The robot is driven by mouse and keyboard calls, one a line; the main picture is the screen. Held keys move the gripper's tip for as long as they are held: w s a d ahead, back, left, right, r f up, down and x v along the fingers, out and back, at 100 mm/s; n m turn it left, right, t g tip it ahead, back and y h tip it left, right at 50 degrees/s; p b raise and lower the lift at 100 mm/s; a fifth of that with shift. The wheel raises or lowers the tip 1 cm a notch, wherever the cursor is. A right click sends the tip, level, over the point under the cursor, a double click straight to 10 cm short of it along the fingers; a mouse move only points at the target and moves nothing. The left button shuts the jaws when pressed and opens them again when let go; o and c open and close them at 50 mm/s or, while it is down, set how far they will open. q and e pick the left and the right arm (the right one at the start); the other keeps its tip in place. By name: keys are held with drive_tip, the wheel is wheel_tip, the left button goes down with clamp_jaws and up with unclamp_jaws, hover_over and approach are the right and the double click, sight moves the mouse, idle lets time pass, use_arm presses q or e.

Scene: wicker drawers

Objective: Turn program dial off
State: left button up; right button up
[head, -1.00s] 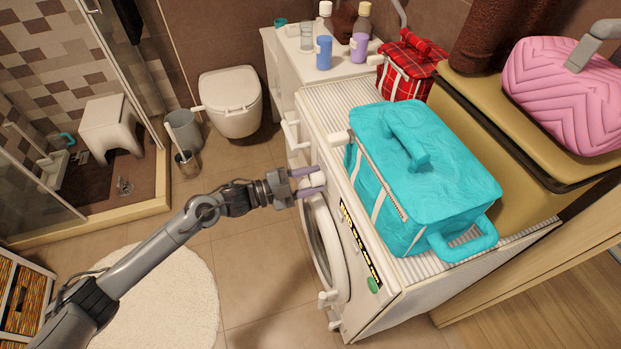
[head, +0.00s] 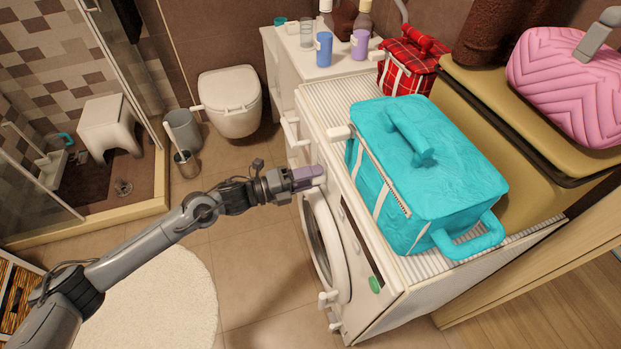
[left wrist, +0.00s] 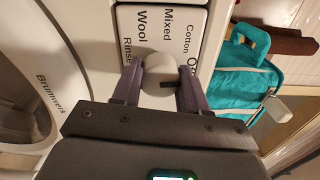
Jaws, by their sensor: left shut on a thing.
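The white washing machine (head: 352,275) stands under the counter, with its front facing left. Its round, pale program dial (left wrist: 157,68) is between my left gripper's fingers in the left wrist view. The labels Cotton, Mixed, Wool and Rinse, and a partly covered "Of…", lie around it. A dark mark shows on the dial's lower right, near the right finger. My left gripper (head: 305,178) is shut on the dial; its fingers (left wrist: 160,84) lie on both sides of it. In the head view the gripper hides most of the dial. My right gripper is out of view.
A turquoise bag (head: 440,165) lies on the ribbed top above the machine's front. A red plaid bag (head: 408,65) and bottles stand farther back. A toilet (head: 230,100) and a bin (head: 183,130) stand beyond the gripper. The floor left of the machine is open.

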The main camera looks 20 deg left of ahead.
use_arm(q)
drive_tip(key=shift+a+f+m, duration=0.1)
drive_tip(key=shift+f+m, duration=0.15)
drive_tip(key=shift+m, duration=0.25)
drive_tip(key=o, duration=0.9)
drive_tip(key=shift+c, duration=0.2)
drive_tip(key=shift+o, duration=1)
drive_tip(key=shift+r, duration=0.2)
drive_tip(key=p+v, duration=0.3)
drive_tip(key=v, duration=0.7)
drive_tip(key=shift+s+a, duration=0.25)
